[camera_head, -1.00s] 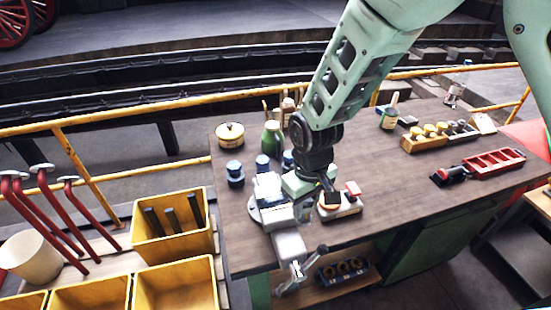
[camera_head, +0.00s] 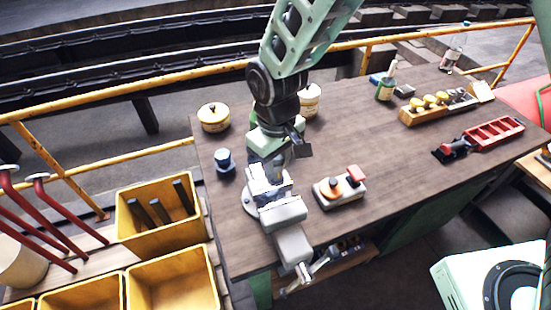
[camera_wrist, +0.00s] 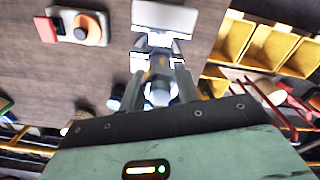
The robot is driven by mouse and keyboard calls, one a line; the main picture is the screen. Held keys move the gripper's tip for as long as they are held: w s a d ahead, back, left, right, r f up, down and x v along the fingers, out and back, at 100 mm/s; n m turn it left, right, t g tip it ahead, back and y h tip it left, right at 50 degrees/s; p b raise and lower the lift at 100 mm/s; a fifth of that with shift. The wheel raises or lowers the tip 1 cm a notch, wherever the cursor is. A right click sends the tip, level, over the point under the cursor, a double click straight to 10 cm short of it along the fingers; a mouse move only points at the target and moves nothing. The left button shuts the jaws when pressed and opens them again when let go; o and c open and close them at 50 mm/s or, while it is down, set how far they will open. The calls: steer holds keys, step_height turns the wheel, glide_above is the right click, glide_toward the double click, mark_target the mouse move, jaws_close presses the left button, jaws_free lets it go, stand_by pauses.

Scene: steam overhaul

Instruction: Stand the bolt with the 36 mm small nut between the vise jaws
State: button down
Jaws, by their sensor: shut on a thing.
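The grey vise (camera_head: 291,214) is mounted at the near left edge of the workbench, its handle hanging over the front. It also shows at the top of the wrist view (camera_wrist: 165,18). My gripper (camera_head: 272,176) is over the back part of the vise, pointing down. In the wrist view my gripper (camera_wrist: 160,90) is shut on a pale, round-ended piece, apparently the bolt (camera_wrist: 160,93), close to the vise jaws. The nut's size cannot be read.
A device with a red block and orange knob (camera_head: 341,188) sits right of the vise. Yellow bins (camera_head: 160,245) are at left.

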mark_target(276, 178)
steer(key=shift+f+b, duration=1.9)
steer(key=shift+f, duration=0.75)
steer(key=shift+f+b, duration=1.25)
steer(key=shift+f, duration=0.9)
steer(key=c, duration=0.9)
jaws_free()
steer(key=shift+c, duration=0.2)
steer(key=shift+r+p, duration=3.15)
steer(key=shift+r, duration=0.9)
steer(key=shift+s+f, duration=0.1)
